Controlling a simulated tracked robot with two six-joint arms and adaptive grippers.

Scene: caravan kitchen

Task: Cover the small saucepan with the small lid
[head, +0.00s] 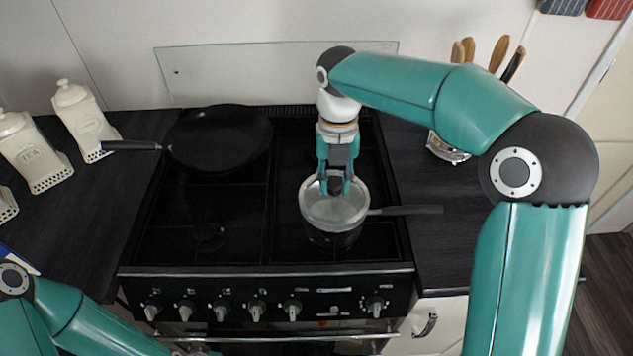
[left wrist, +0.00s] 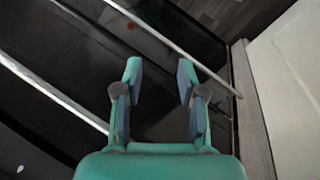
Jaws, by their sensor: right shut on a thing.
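The small saucepan (head: 336,240) stands on the front right of the hob, its dark handle pointing right. The small lid (head: 350,213), pale and see-through with a light rim, is at the pan's mouth, roughly level and centred. I cannot tell whether it rests on the rim or hangs just above it. My right gripper (head: 336,188) points down from above and is shut on the lid's dark knob, which the fingers partly hide. My left gripper (left wrist: 159,73) is open and empty in the left wrist view, in front of the oven. In the head view it is mostly cut off.
A black frying pan (head: 220,138) sits at the back left of the hob, its handle pointing left. White canisters (head: 83,118) stand on the left counter. A utensil holder (head: 447,148) is behind the right arm. The oven rail (head: 290,338) runs along the front.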

